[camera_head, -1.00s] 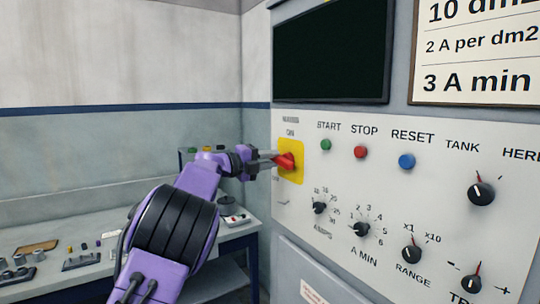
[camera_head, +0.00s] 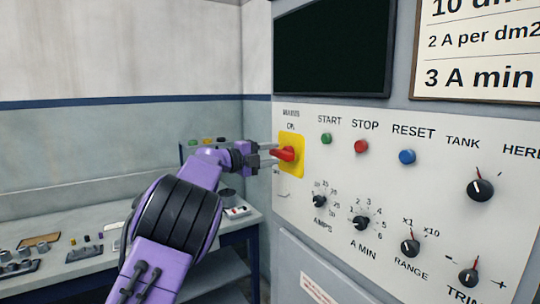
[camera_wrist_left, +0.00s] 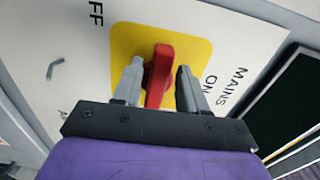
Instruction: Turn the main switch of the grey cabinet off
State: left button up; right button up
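The main switch is a red handle (camera_head: 287,154) on a yellow plate (camera_head: 298,142), at the left edge of the grey cabinet's white panel. MAINS ON is printed above the plate in the head view. In the wrist view the red handle (camera_wrist_left: 159,76) stands between the two grey fingers of my left gripper (camera_wrist_left: 160,88), over the yellow plate (camera_wrist_left: 197,48). The fingers are apart, with a small gap visible on the right side of the handle. In the head view my left gripper (camera_head: 267,154) reaches the switch from the left. My right gripper is not in view.
Green (camera_head: 326,138), red (camera_head: 361,146) and blue (camera_head: 407,157) buttons and several black knobs sit to the right on the panel. A dark screen (camera_head: 333,50) is above. A workbench (camera_head: 235,227) with small items stands at the left, below my arm.

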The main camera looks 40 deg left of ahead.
pick_arm(q)
jog(key=shift+s+a+f, duration=0.1)
jog(key=shift+s, duration=0.05)
jog(key=b+v, duration=0.5)
jog(key=v, duration=0.5)
jog(key=shift+b, duration=0.35)
jog(key=shift+s, duration=0.1)
